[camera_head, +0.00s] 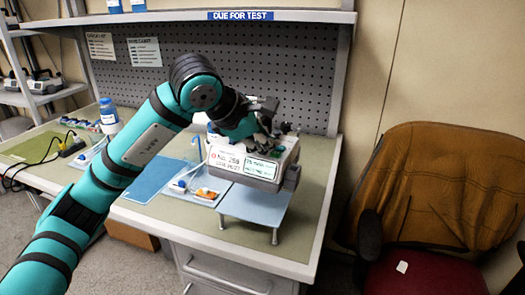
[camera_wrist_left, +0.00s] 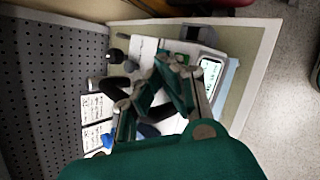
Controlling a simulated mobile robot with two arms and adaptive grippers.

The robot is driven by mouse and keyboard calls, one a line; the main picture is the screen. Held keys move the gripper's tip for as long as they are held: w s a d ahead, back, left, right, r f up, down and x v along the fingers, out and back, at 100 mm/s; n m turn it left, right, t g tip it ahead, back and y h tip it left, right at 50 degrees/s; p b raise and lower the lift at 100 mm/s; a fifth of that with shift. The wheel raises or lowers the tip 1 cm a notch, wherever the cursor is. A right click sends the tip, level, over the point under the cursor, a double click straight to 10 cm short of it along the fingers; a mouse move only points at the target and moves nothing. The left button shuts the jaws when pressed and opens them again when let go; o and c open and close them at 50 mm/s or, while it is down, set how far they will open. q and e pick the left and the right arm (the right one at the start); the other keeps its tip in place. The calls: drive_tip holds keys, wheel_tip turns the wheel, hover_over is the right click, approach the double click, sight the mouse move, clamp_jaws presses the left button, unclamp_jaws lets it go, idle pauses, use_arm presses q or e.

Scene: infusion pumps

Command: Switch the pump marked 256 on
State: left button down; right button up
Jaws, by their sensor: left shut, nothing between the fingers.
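A white pump (camera_head: 238,172) stands on a small raised blue stand (camera_head: 262,207) near the bench's right front corner. Its front label appears to read 256, and a pale display with dark text sits beside the label. My left gripper (camera_head: 275,138) is over the top of the pump, shut and empty; it hides part of the pump's top. In the left wrist view the shut fingers (camera_wrist_left: 170,72) are over the pump, whose lit display (camera_wrist_left: 212,75) shows at right. I cannot tell whether the fingertips touch the pump. My right gripper is not in view.
Clear bags with small parts (camera_head: 200,188) and a blue mat (camera_head: 150,178) lie left of the pump. A blue-capped bottle (camera_head: 108,115) stands farther left. A pegboard (camera_head: 260,75) and shelf (camera_head: 300,16) are behind.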

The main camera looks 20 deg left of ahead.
sight(266, 153)
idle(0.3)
use_arm(q)
drive_tip(key=shift+r+p, duration=0.6)
drive_tip(key=shift+r, duration=0.2)
drive_tip(key=shift+r, duration=0.1)
wheel_tip(266, 153, up, 5)
drive_tip(key=p, duration=0.3)
drive_tip(key=shift+d, duration=0.1)
idle(0.6)
